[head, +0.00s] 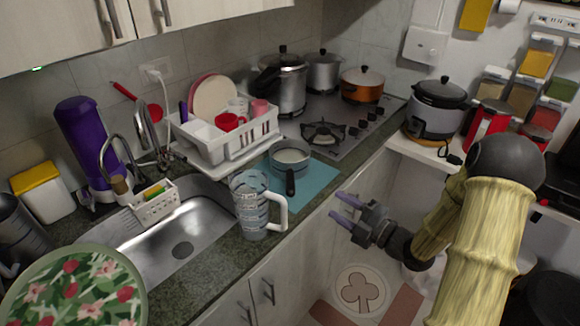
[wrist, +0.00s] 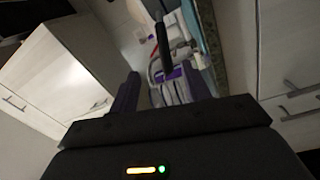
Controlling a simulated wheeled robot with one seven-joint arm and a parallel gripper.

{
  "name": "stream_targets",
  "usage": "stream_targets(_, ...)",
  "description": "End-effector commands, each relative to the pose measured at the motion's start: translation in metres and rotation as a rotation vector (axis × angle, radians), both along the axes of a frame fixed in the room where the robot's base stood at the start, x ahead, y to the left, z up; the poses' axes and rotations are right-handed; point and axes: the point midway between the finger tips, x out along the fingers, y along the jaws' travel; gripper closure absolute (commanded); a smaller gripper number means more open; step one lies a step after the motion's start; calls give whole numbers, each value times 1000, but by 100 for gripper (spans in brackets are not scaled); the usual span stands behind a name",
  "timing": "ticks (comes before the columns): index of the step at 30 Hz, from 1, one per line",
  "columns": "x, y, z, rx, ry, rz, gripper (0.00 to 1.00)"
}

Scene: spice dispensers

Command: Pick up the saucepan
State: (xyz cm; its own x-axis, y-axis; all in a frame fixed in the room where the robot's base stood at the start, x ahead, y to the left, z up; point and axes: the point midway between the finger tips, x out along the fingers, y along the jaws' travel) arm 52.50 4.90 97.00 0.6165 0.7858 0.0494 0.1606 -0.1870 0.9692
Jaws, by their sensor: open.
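The saucepan (head: 291,155) is a small grey pan with pale contents. It sits on a blue-teal mat (head: 318,184) on the counter, and its black handle (head: 290,181) points toward the counter's front edge. My gripper (head: 343,209), with purple fingers, is open and empty. It is in front of the counter, to the right of and below the saucepan in the head view, apart from it. In the wrist view, a dark handle (wrist: 163,48), apparently the saucepan's, shows beyond and between the open fingers (wrist: 160,88). The pan body is mostly out of that view.
A clear ringed pitcher (head: 251,204) stands left of the saucepan, near the counter edge. A white dish rack (head: 228,146) with cups and plates is behind it. The gas stove (head: 345,122) holds several pots. The sink (head: 175,235) lies left. Open floor is below my gripper.

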Motion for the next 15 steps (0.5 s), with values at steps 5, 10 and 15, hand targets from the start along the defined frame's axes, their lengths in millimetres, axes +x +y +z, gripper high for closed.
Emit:
stream_targets(5,2,3,1,-1,2,1,52)
stream_targets(10,15,21,3,-1,3,3,52)
stream_targets(15,34,44,4,-1,3,2,52)
